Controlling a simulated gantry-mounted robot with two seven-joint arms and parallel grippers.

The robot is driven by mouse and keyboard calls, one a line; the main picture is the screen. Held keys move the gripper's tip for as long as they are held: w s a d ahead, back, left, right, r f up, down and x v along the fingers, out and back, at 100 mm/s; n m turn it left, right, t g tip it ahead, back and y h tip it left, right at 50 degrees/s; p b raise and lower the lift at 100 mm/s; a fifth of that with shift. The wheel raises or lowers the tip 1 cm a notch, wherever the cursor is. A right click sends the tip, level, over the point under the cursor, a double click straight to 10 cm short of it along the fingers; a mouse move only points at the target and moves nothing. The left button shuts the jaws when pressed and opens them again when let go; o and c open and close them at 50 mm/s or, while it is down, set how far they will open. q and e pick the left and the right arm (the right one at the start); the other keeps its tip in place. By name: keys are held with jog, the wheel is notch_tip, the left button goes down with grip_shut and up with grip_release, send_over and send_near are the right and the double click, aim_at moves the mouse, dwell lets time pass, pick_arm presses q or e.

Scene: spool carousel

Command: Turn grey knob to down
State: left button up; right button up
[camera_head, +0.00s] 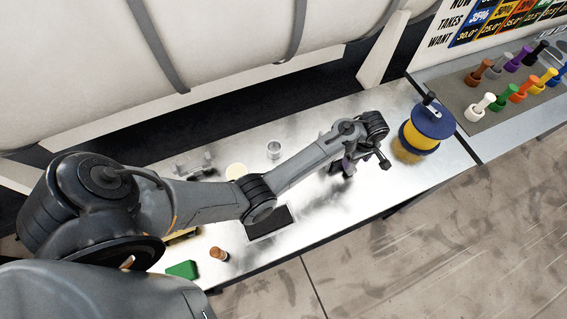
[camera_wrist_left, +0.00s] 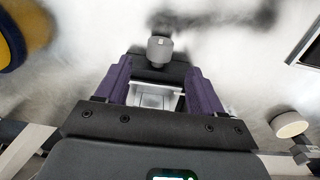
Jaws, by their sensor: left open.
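A grey knob (camera_wrist_left: 160,50) with a round top shows in the left wrist view, just beyond my fingertips at the upper middle. It seems to stand on a dark block, and its pointing direction is too small to tell. My left gripper (camera_wrist_left: 158,73) is open, with its two purple fingers apart and a pale, shiny part visible between them. Whether a finger touches the knob cannot be told. In the head view my left gripper (camera_head: 348,166) hangs low over the metal table, and my arm hides the knob there. My right gripper is not in view.
A blue and yellow spool (camera_head: 421,132) stands on the metal table (camera_head: 395,105) to the gripper's right. A grey mat (camera_head: 455,95) holds several coloured pegs.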

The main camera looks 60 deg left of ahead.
aim_at(351, 168)
pick_arm(q)
jog(key=s+a+r+m+p, duration=0.1)
jog(key=s+a+m+p, duration=0.15)
jog(key=s+p, duration=1.05)
jog(key=s+r+m, duration=0.3)
jog(key=s+r, duration=0.1)
jog(key=s, duration=0.3)
jog(key=s+r+m, duration=0.3)
jog(key=s+r, duration=0.1)
jog(key=s, duration=0.3)
jog(key=shift+s+d+r+y, duration=0.25)
jog(key=shift+d+y, duration=0.05)
jog(key=shift+d, duration=0.05)
jog(key=shift+m, duration=0.25)
jog(key=shift+w, duration=0.1)
